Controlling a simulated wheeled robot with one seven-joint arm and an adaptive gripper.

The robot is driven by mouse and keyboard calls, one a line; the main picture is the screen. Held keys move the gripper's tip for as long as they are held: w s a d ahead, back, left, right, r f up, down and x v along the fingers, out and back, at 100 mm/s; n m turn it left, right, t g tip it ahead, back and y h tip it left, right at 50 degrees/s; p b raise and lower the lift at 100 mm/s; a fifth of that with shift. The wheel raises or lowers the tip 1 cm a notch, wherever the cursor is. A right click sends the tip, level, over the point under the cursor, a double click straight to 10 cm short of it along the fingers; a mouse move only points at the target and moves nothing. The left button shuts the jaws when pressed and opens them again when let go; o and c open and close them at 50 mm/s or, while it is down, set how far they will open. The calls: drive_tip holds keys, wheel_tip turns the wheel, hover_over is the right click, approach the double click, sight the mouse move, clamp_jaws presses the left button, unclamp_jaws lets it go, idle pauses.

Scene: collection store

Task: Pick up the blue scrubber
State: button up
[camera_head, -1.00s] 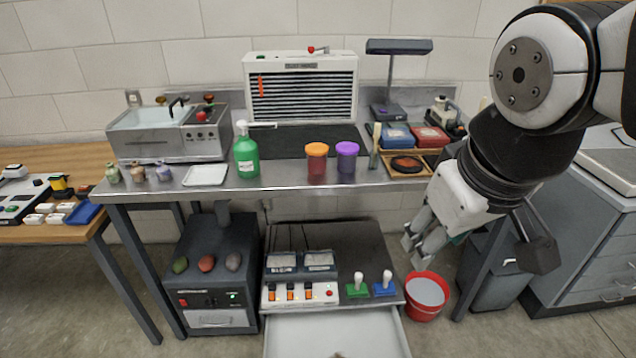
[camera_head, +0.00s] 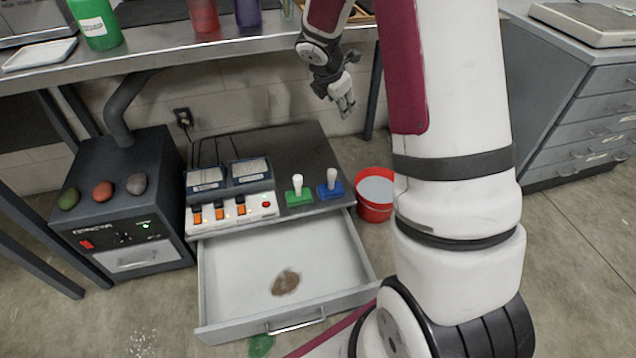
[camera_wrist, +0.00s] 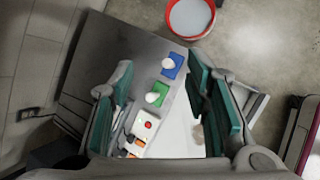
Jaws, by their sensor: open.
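The blue scrubber (camera_head: 330,193) has a blue base and an upright white handle. It stands on the right front of the dark cabinet top (camera_head: 300,150), and also shows in the wrist view (camera_wrist: 173,68). A green scrubber (camera_head: 299,198) of the same shape stands close to its left. My gripper (camera_head: 344,104) is open and empty, above and behind the blue scrubber in the head view. In the wrist view its teal-padded fingers (camera_wrist: 163,92) are spread wide, with both scrubbers seen in the gap, apart from the fingers.
A red bucket (camera_head: 375,211) stands on the floor right of the cabinet. The drawer (camera_head: 240,265) below is open with a brown lump in it. An orange-switch panel (camera_head: 232,213) sits left of the scrubbers. The metal bench (camera_head: 160,45) edge is behind and above.

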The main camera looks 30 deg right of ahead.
drive_tip(key=w+d+f+n+y, duration=0.1)
drive_tip(key=w+f+n, duration=0.15)
drive_tip(key=f, duration=0.35)
drive_tip(key=w+d+f+n, duration=0.1)
drive_tip(key=f+n, duration=0.2)
drive_tip(key=f, duration=0.3)
drive_tip(key=n+y, duration=0.2)
drive_tip(key=n, duration=0.3)
approach(332, 171)
drive_tip(key=f, duration=0.1)
drive_tip(key=x, duration=0.4)
drive_tip(key=b+x, duration=0.1)
drive_tip(key=x, duration=0.3)
drive_tip(key=shift+w+d+f, duration=0.15)
drive_tip(key=shift+w+f, duration=0.05)
drive_tip(key=shift+w, duration=0.1)
drive_tip(key=shift+b+x, duration=1.45)
drive_tip(key=shift+x, duration=1.55)
clamp_jaws()
